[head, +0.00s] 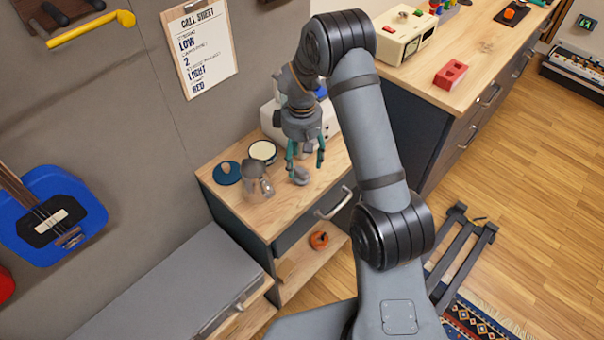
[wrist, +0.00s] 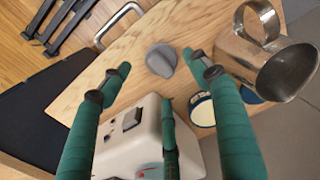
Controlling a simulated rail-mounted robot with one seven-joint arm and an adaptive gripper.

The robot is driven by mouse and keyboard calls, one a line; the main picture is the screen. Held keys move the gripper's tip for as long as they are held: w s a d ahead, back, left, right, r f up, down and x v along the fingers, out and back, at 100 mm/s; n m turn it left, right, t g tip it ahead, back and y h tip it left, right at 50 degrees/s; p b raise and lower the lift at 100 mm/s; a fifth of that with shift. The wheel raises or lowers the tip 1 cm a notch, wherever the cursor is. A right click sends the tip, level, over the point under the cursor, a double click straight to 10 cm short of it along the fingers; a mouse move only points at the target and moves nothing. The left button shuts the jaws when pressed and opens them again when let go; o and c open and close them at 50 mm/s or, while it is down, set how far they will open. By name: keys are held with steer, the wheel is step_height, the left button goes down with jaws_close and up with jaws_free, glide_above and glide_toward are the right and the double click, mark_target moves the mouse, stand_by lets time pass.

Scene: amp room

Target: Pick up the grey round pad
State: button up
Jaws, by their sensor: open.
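The grey round pad (head: 300,176) lies on the wooden cabinet top, just below my gripper's fingers. In the wrist view the pad (wrist: 161,61) is a grey disc with a raised ridge across it, resting flat on the wood. My gripper (head: 305,166) points down over the cabinet top with its teal fingers spread and nothing between them. In the wrist view the fingers are apart, and the pad shows between and beyond the tips of the outer ones. Whether the fingertips touch the wood is hard to tell.
A metal pitcher (head: 257,185) stands close left of the pad. A blue round mat (head: 227,173) and a cream-topped round tin (head: 262,152) are behind it. A white appliance (wrist: 142,133) stands near the fingers. A drawer handle (head: 334,204) juts from the cabinet front.

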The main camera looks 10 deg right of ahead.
mark_target(301, 170)
steer(key=shift+s+a+f+p, duration=0.15)
steer(key=shift+s+f+p, duration=0.1)
steer(key=shift+f+p, duration=0.25)
step_height(301, 170, down, 4)
steer(key=shift+f+p, duration=0.25)
steer(key=shift+p, duration=0.25)
steer(key=shift+c, duration=1.2)
steer(key=c, duration=1)
steer(key=shift+r, duration=0.1)
